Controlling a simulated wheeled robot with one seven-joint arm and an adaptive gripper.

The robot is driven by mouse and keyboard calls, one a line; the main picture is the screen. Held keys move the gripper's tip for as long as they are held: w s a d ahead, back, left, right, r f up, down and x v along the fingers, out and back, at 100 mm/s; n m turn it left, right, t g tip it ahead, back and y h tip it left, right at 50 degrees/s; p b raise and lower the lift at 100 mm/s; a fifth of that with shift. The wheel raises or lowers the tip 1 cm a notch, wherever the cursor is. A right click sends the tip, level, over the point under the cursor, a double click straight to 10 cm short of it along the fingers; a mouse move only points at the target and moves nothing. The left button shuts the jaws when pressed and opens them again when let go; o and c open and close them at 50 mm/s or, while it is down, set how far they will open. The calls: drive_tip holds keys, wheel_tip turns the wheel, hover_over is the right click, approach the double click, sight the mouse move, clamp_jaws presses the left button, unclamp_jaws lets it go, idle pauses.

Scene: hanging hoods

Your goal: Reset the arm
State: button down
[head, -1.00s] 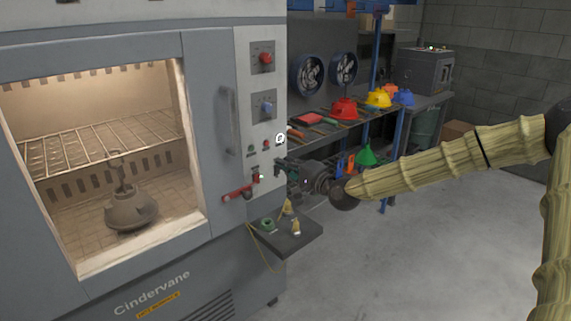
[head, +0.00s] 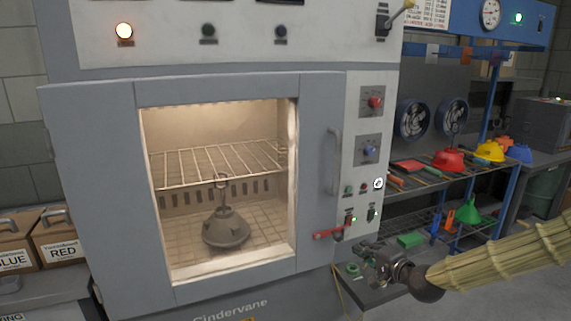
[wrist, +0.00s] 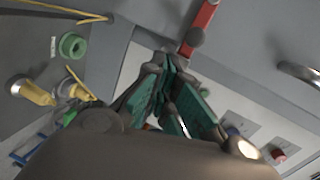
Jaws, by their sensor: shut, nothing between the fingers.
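My gripper (head: 366,256) is in front of the lower right of the grey oven (head: 90,180), by the red latch handle (head: 328,234). In the wrist view the green fingers of my gripper (wrist: 170,62) are closed together with nothing between them. The red handle (wrist: 200,28) shows just beyond the fingertips there; I cannot tell whether they touch. The oven door looks closed. Through its window a dark bell-shaped hood (head: 226,230) with a hook on top rests on the oven floor below a wire rack (head: 215,163).
A small shelf (head: 385,292) juts out below my gripper, holding a green ring (head: 353,270). A bench (head: 400,185) with red, yellow and blue hoods stands at the right. Cardboard boxes (head: 60,240) stand at the left. A grey door handle (head: 333,160) sticks out from the oven.

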drive_tip(key=s+a+f+n+g+h+p, duration=0.1)
drive_tip(key=s+a+f+n+g, duration=0.25)
drive_tip(key=s+f, duration=0.8)
drive_tip(key=s+a+f+n+g+h, duration=0.15)
drive_tip(key=s+a+f+g, duration=0.3)
drive_tip(key=s+f, duration=0.7)
drive_tip(key=s+d+f+n+g+h, duration=0.1)
drive_tip(key=s+d+f+n+g, duration=0.1)
drive_tip(key=s, duration=0.7)
drive_tip(key=s+d+f+n+g+h+p, duration=0.1)
drive_tip(key=s+f+n+g, duration=0.1)
drive_tip(key=s+f, duration=0.3)
drive_tip(key=s+d+f+n+g+h, duration=0.1)
drive_tip(key=s+f, duration=0.3)
drive_tip(key=s, duration=0.9)
drive_tip(key=shift+s+d+n+g+h, duration=0.15)
drive_tip(key=shift+d+n+g+h, duration=0.3)
drive_tip(key=shift+d+n, duration=0.4)
